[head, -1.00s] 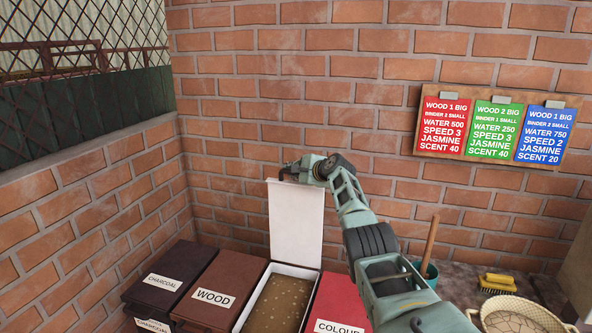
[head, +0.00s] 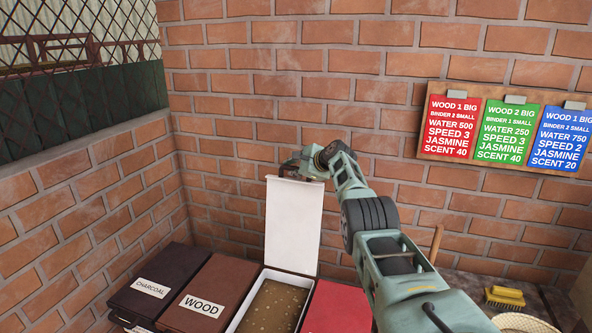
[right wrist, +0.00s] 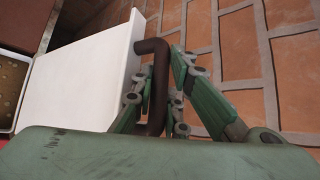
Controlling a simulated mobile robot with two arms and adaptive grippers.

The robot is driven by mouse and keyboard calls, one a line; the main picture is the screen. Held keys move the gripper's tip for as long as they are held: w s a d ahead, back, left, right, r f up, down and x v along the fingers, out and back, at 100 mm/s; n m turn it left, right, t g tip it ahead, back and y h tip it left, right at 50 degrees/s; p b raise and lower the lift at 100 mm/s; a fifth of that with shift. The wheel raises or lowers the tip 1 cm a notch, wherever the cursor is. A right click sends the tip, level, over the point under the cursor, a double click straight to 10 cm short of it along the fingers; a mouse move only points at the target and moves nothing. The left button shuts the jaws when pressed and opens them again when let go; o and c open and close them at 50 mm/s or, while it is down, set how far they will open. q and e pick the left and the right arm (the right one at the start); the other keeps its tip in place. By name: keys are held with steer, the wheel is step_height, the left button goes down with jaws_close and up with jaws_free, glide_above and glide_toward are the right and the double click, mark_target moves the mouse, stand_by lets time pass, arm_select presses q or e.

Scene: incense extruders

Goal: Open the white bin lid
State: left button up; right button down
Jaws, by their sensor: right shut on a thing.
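The white bin lid (head: 293,225) stands upright, raised from the white bin (head: 256,318), which holds a brown speckled material (head: 272,306). In the right wrist view the lid (right wrist: 75,85) has a dark brown bent handle (right wrist: 158,85) at its edge. My right gripper (head: 290,170) is at the top edge of the lid. In the right wrist view its green fingers (right wrist: 158,105) are shut around the handle. My left gripper does not show.
Closed bins labelled charcoal (head: 150,288) and wood (head: 205,305) stand to the left, and a red bin (head: 338,308) to the right. A brick wall (head: 250,120) is close behind the lid. A yellow brush (head: 504,297) and a basket (head: 525,323) lie at the right.

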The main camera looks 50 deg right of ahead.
steer(key=c, duration=1.7)
jaws_free()
steer(key=shift+s, duration=0.1)
steer(key=shift+s+r, duration=0.25)
steer(key=shift+s, duration=0.15)
steer(key=shift+s+a+r, duration=0.25)
steer(key=shift+s, duration=0.2)
steer(key=v, duration=1)
steer(key=shift+w, duration=0.1)
